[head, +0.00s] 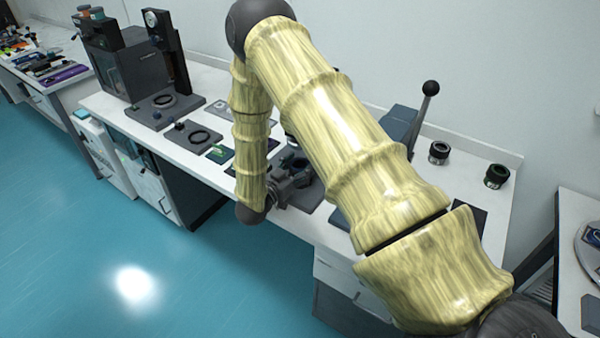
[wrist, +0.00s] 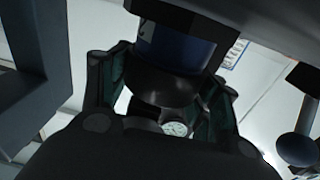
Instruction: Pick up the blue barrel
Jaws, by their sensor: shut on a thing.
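The blue barrel (wrist: 176,47) shows in the wrist view as a dark cylinder with a blue band. It sits between the two fingers of my gripper (wrist: 163,96), which is shut on it. The finger pads lie on its left and right sides. In the head view my gripper (head: 298,178) is low over the front part of the white table, mostly behind my arm. I cannot make out the barrel there, and I cannot tell whether it touches the table.
Two dark ringed cylinders (head: 439,153) (head: 496,176) stand on the table at the right. A grey device with a ball-topped lever (head: 430,88) stands behind my arm. Flat plates with rings (head: 192,138) and a dark boxy machine (head: 125,62) are at the left.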

